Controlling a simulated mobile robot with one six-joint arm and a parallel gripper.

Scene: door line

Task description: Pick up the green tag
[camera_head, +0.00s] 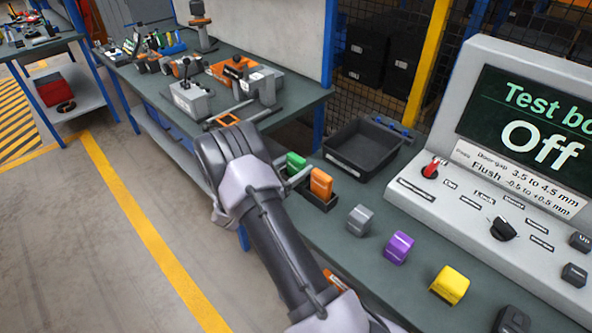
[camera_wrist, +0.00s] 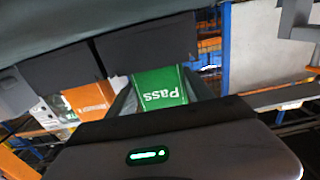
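The green tag (camera_head: 296,162) stands upright at the far end of a small black holder (camera_head: 318,201) on the bench. An orange tag (camera_head: 321,182) stands beside it in the same holder. In the wrist view the green tag (camera_wrist: 160,87) reads "Pass", upside down, and lies between the two fingers of my gripper (camera_wrist: 162,92). The fingers flank its sides closely; whether they touch it is unclear. In the head view my gripper (camera_head: 286,172) is at the green tag, with one finger passing between the two tags. The tag's lower part is hidden there.
The orange tag (camera_wrist: 90,98) is close to the left in the wrist view. A black tray (camera_head: 363,150) lies behind the holder. Grey (camera_head: 360,220), purple (camera_head: 398,247) and yellow (camera_head: 450,284) blocks stand in front of a console (camera_head: 490,190) reading "Off".

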